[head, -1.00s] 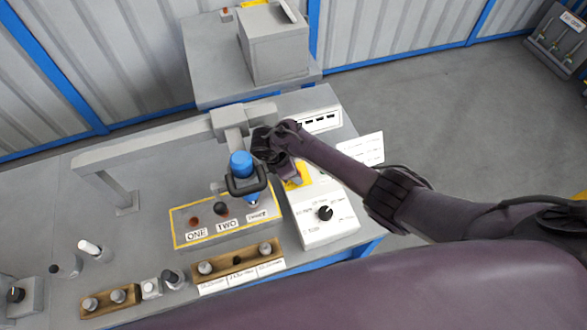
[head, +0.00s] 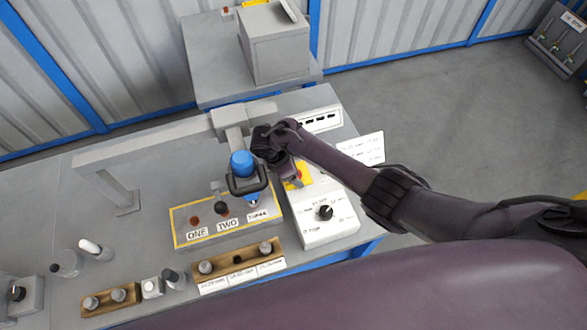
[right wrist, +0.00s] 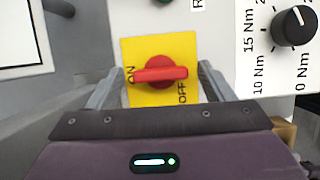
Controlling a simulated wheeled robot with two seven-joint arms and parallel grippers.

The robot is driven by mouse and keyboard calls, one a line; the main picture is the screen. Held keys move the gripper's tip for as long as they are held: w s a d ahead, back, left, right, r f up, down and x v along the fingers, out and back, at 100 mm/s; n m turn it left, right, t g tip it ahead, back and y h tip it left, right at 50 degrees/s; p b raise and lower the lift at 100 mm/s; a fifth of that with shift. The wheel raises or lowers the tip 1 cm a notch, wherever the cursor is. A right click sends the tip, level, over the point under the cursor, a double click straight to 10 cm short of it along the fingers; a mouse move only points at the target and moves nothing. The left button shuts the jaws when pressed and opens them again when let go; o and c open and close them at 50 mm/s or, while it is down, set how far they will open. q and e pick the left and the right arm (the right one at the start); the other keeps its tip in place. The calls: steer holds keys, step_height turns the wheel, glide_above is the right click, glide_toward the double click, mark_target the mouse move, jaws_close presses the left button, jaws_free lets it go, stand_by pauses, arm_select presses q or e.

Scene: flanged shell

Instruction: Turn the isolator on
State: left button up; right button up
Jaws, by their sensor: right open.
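The isolator is a red rotary handle (right wrist: 160,73) on a yellow plate (right wrist: 160,45), seen in the right wrist view. The handle lies nearly level across the plate. The ON mark is by its left end and the OFF mark is below its right end. I cannot tell which end is the pointer. My right gripper (right wrist: 160,88) is open, with one finger on each side of the handle and gaps between. In the head view the yellow plate (head: 305,177) is partly hidden by my right gripper (head: 291,178). My left gripper is not in view.
A white control box with a black torque dial (head: 325,212) stands near the isolator; the dial also shows in the right wrist view (right wrist: 295,25). A blue-topped tool (head: 242,163) with a black handle hangs left of my gripper, above the ONE, TWO, THREE fixture (head: 185,238).

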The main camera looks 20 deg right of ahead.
steer(key=v, duration=0.7)
steer(key=shift+a, duration=0.1)
steer(key=shift+a+r, duration=0.1)
steer(key=shift+r, duration=0.25)
